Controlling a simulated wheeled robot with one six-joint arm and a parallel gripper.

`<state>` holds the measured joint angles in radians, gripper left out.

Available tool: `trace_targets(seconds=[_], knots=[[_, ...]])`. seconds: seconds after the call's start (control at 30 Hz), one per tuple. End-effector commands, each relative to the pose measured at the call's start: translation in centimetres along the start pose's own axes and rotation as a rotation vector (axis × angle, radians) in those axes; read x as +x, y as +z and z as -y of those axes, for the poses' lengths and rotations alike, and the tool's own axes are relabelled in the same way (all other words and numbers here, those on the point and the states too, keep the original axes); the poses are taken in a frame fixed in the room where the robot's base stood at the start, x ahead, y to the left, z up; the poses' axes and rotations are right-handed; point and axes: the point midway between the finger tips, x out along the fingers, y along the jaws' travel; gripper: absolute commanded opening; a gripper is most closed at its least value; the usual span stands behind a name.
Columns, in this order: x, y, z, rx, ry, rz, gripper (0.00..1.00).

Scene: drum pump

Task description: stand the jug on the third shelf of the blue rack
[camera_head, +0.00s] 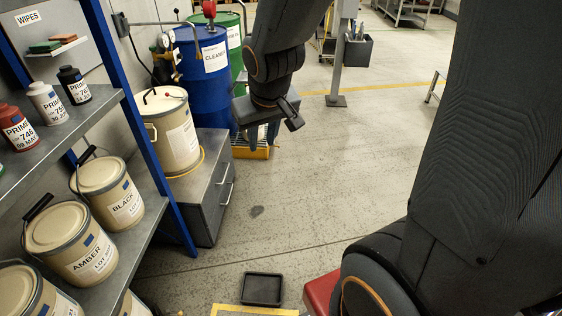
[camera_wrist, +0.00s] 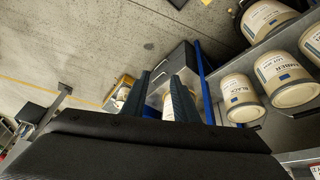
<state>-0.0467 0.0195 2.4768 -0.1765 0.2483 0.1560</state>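The blue rack (camera_head: 133,108) stands at the left in the head view, with grey shelves. One shelf (camera_head: 88,113) holds small bottles; the shelf below (camera_head: 150,212) holds cream cans, with some bare room at its far end. Which shelf is the third I cannot tell. My gripper (camera_head: 262,139) hangs beyond the rack's far end, over the floor. In the wrist view its fingers (camera_wrist: 158,80) stand apart with nothing held between them. The rack's blue post also shows there (camera_wrist: 204,88).
A cream pail (camera_head: 168,130) stands on a grey drawer cabinet (camera_head: 213,185) beyond the rack. Blue (camera_head: 203,80) and green (camera_head: 232,42) drums stand behind, with a yellow tray (camera_head: 258,153) nearby. A black tray (camera_head: 262,289) lies on the floor. The middle floor is clear.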

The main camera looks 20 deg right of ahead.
Motion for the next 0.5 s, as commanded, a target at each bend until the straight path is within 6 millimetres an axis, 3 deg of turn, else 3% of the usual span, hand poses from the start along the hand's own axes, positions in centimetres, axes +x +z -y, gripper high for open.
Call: trace_targets(seconds=[0.03, 0.1, 0.2, 0.3, 0.5], knots=[[0.4, 3.1, -0.4, 0.020, -0.002, 0.082, 0.27], [0.5, 6.5, -0.5, 0.037, -0.011, 0.174, 0.27], [0.4, 9.4, -0.4, 0.050, -0.027, 0.254, 0.27], [0.3, 10.5, -0.3, 0.056, -0.035, 0.284, 0.27], [0.3, 10.5, -0.2, 0.055, -0.035, 0.285, 0.27]])
